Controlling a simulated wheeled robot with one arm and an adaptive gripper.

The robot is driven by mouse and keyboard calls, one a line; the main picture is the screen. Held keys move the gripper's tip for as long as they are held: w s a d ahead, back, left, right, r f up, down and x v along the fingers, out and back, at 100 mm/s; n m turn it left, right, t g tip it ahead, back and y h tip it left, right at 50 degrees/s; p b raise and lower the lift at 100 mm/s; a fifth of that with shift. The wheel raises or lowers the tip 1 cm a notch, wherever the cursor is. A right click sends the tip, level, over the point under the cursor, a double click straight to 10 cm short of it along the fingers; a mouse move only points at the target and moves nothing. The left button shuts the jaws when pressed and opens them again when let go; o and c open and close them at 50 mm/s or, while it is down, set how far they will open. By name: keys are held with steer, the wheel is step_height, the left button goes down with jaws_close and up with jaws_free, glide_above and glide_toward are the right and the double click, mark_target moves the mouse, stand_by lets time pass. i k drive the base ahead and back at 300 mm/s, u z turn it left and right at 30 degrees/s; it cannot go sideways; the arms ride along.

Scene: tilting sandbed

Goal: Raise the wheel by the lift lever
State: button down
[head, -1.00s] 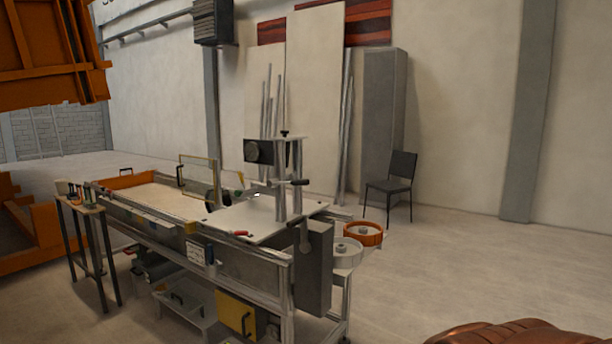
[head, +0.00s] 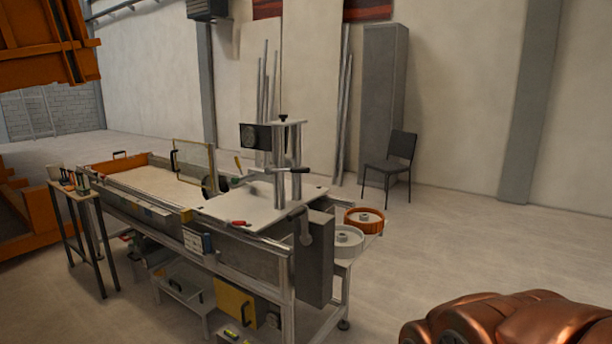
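A long bench carries a tilting sandbed (head: 145,190) with pale sand. The dark wheel (head: 223,184) appears to rest at the sandbed's right end, partly hidden by a clear framed panel (head: 192,160). To its right, a post stand (head: 280,160) rises from a white plate. A horizontal lever with a dark grip (head: 293,170) sticks out from the posts; it may be the lift lever, but I cannot be sure. A yellowish handle (head: 239,163) tilts up near the wheel. My gripper is not in view, so nothing shows near the lever.
A grey box with a crank (head: 303,226) is at the bench's near right end. Orange (head: 364,220) and white (head: 343,240) round pans sit beside it. A small tool table (head: 80,188) is at the left. A black chair (head: 400,148) stands behind. The floor right of the bench is clear.

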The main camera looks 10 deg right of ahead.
mark_target(270, 170)
steer(key=u, duration=0.05)
steer(key=i, duration=1.4)
steer(key=u, duration=0.4)
